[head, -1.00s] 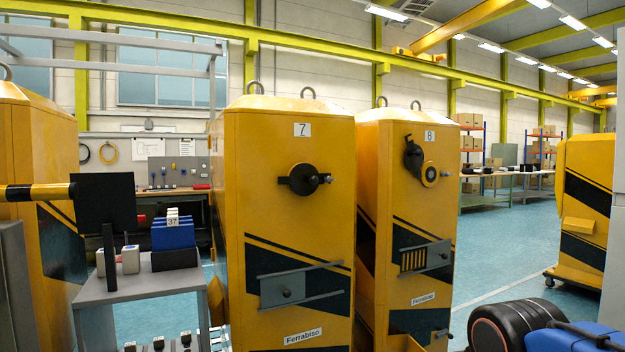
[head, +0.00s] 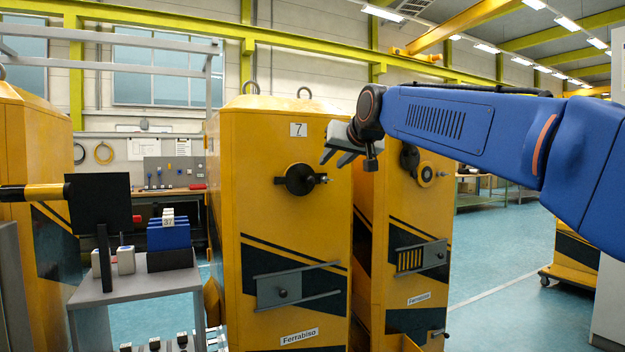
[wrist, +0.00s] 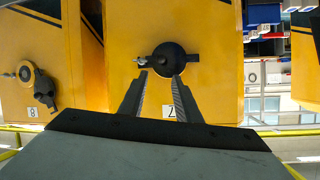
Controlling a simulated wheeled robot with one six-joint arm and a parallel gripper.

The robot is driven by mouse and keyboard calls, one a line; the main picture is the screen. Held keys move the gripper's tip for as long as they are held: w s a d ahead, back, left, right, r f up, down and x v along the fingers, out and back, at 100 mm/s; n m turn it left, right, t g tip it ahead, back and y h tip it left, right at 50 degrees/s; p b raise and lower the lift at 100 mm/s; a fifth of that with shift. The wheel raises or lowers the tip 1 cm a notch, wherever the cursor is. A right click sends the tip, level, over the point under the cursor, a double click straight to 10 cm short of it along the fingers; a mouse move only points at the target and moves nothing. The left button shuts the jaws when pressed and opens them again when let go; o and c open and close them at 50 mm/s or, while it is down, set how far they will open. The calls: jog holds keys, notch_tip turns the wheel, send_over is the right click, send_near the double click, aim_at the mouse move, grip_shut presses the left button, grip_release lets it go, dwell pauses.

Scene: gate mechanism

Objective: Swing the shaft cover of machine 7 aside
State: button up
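Machine 7 (head: 240,180) is a yellow cabinet with a "7" plate (head: 298,130) near its top. Its shaft cover (head: 299,179) is a round black disc with a small lug on the left and a pin or knob (head: 325,180) on the right. The cover hides whatever lies behind it. In the wrist view, upside down, the cover (wrist: 175,60) lies beyond my fingertips. My gripper (head: 338,158) is in front of machine 7's upper right, right of and slightly above the cover. In the wrist view my gripper (wrist: 162,78) has its two fingers apart, with nothing between them.
Machine 8 (head: 380,230) stands close on the right, its black cover (head: 410,158) swung up beside a round shaft end (head: 425,174). A grey sliding panel (head: 280,288) with bars is lower on machine 7. A grey table (head: 130,290) with blue blocks stands at left.

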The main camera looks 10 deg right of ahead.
aim_at(312, 178)
jog(key=x, duration=1.7)
jog(key=shift+w+a+r, duration=0.2)
jog(key=shift+w+r, duration=0.1)
jog(key=shift+w, duration=0.1)
grip_shut()
